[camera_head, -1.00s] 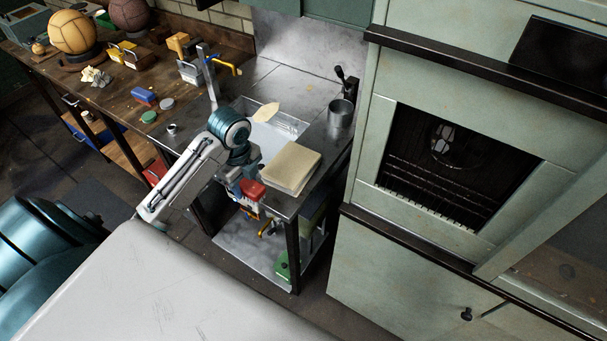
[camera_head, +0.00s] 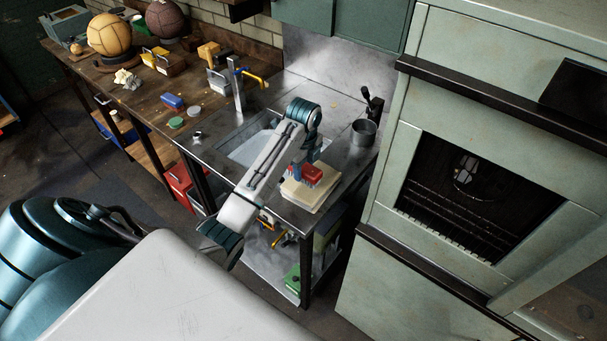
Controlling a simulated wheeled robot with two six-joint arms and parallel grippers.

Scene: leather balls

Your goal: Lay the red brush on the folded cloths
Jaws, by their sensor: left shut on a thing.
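The red brush (camera_head: 312,173) is in my left gripper (camera_head: 303,170), whose fingers are partly hidden by the arm and the brush. The brush is over the folded cloths (camera_head: 311,196), a pale cream stack near the front right corner of the metal sink counter. I cannot tell whether the brush touches the cloths or is just above them. My left arm reaches in from the lower left and covers part of the sink. My right gripper is not in view.
The sink basin (camera_head: 245,150) lies left of the cloths. A metal cup (camera_head: 363,131) stands behind them. A blue-topped brush (camera_head: 172,101) and a green lid (camera_head: 176,123) lie on the wooden bench. A green oven cabinet (camera_head: 390,275) stands close on the right.

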